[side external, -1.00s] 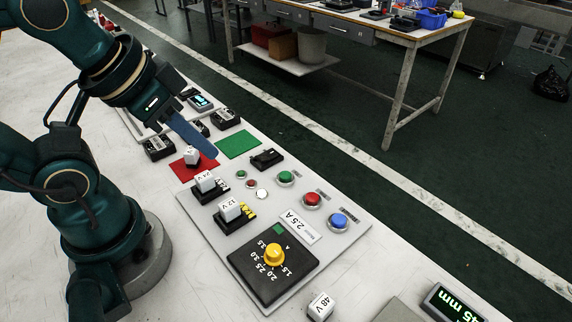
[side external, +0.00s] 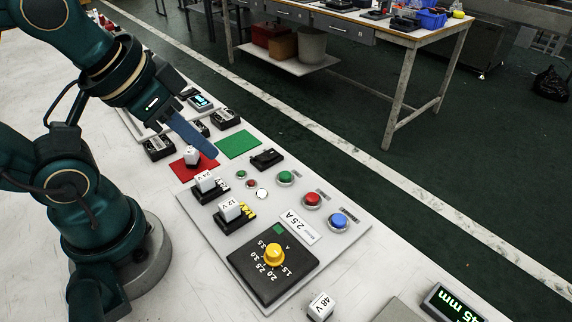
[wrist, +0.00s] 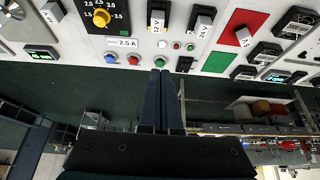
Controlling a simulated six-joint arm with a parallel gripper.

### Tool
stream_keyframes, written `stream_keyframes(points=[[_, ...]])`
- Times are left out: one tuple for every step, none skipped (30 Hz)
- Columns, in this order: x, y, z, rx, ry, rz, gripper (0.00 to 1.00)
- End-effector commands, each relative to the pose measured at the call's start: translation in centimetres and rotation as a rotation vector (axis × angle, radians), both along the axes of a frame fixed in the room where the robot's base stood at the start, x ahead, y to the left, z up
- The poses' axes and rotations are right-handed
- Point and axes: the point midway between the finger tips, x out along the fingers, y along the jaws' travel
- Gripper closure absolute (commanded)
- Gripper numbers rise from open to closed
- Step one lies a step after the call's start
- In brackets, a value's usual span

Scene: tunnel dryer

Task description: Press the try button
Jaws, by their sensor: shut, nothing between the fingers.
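A grey control panel (side external: 340,243) on the bench carries a green button (side external: 286,177), a red button (side external: 312,200) and a blue button (side external: 339,220) along its far edge. Their small labels are too small to read, so I cannot tell which is the try button. The three also show in the wrist view as green (wrist: 157,61), red (wrist: 134,60) and blue (wrist: 110,59). My gripper (side external: 213,153) is shut and empty, above the bench left of the buttons and apart from them. In the wrist view its fingers (wrist: 160,73) lie side by side, just below the green button.
The panel also holds a yellow knob (side external: 274,253), white blocks marked 12 V (side external: 230,209) and 24 V (side external: 205,181), and small indicator lights. A 48 V block (side external: 321,305) and a green display (side external: 453,304) stand nearby. Red (side external: 187,168) and green (side external: 239,142) mats lie left of the panel.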

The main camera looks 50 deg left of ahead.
Motion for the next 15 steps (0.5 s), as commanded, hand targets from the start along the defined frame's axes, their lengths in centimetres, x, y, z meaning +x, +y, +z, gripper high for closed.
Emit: stream_keyframes(points=[[0.0, -0.1, 0.0, -0.010, 0.001, 0.004, 1.00], [0.0, -0.3, 0.1, -0.020, 0.000, 0.007, 1.00], [0.1, -0.7, 0.3, -0.042, -0.002, 0.014, 1.00], [0.1, -1.0, 0.5, -0.064, -0.004, 0.020, 1.00], [0.2, -1.5, 0.7, -0.092, -0.002, 0.027, 1.00], [0.4, -2.1, 0.8, -0.138, 0.010, 0.043, 1.00], [0.6, -2.6, 1.0, -0.178, 0.025, 0.061, 1.00], [0.9, -3.1, 1.1, -0.223, 0.043, 0.086, 1.00], [1.4, -3.8, 1.3, -0.289, 0.072, 0.126, 1.00], [1.8, -4.2, 1.4, -0.340, 0.097, 0.160, 1.00], [2.3, -4.6, 1.5, -0.390, 0.120, 0.196, 1.00], [3.0, -5.0, 1.6, -0.453, 0.148, 0.244, 1.00], [3.6, -5.3, 1.7, -0.497, 0.170, 0.279, 1.00], [4.1, -5.4, 1.7, -0.542, 0.189, 0.317, 1.00], [5.0, -5.5, 1.8, -0.599, 0.214, 0.365, 1.00]])
